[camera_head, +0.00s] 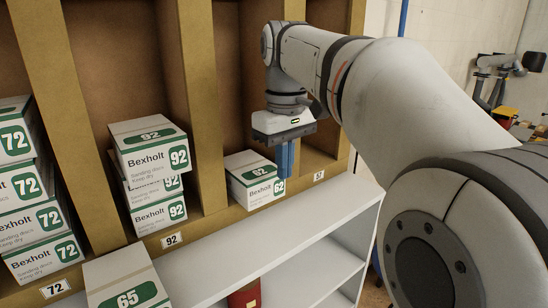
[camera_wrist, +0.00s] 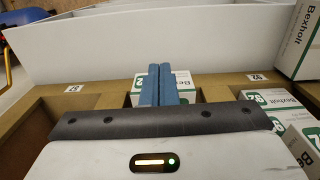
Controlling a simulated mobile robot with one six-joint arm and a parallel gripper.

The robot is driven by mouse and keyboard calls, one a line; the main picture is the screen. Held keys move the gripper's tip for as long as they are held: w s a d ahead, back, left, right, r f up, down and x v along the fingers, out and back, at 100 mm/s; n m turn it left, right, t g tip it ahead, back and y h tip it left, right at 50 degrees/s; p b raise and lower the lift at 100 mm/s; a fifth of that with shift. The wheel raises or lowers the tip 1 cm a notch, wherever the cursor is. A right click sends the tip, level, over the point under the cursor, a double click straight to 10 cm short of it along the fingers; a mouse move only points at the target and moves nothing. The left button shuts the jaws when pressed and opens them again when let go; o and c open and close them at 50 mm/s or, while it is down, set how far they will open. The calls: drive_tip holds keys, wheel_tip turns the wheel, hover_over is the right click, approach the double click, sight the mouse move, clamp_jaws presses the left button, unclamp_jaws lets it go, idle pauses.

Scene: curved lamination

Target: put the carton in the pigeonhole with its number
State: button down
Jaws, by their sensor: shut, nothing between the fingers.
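A white and green Bexholt carton numbered 62 (camera_head: 256,180) sits in the third pigeonhole, between the 92 and the rightmost one; the wrist view shows part of it behind my fingers (camera_wrist: 178,84). My gripper (camera_head: 285,160) has its blue fingers together and empty, pointing down at that carton's right side. In the wrist view the shut fingers (camera_wrist: 160,85) cover the middle of the rim, so I see no number for this pigeonhole. Another carton, numbered 65 (camera_head: 125,278), stands in front of the pigeonholes at the lower left.
Cartons numbered 72 (camera_head: 35,200) and 92 (camera_head: 150,160) are stacked in the pigeonholes labelled 72 (camera_head: 55,288) and 92 (camera_head: 171,240). The rightmost pigeonhole, labelled 57 (camera_head: 319,175), shows no carton. A white shelf unit (camera_head: 290,238) runs along the front, with a red object (camera_head: 245,296) inside.

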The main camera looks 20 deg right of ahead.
sight(252, 180)
wheel_tip(252, 180, down, 7)
drive_tip(key=shift+w+f, duration=0.1)
drive_tip(key=w, duration=0.1)
drive_tip(key=w+a+p, duration=0.1)
drive_tip(key=w, duration=0.1)
drive_tip(key=shift+w+a+p, duration=0.15)
drive_tip(key=shift+a+p, duration=0.15)
drive_tip(key=shift+p, duration=0.05)
drive_tip(key=shift+w+r, duration=0.1)
drive_tip(key=shift+r, duration=0.1)
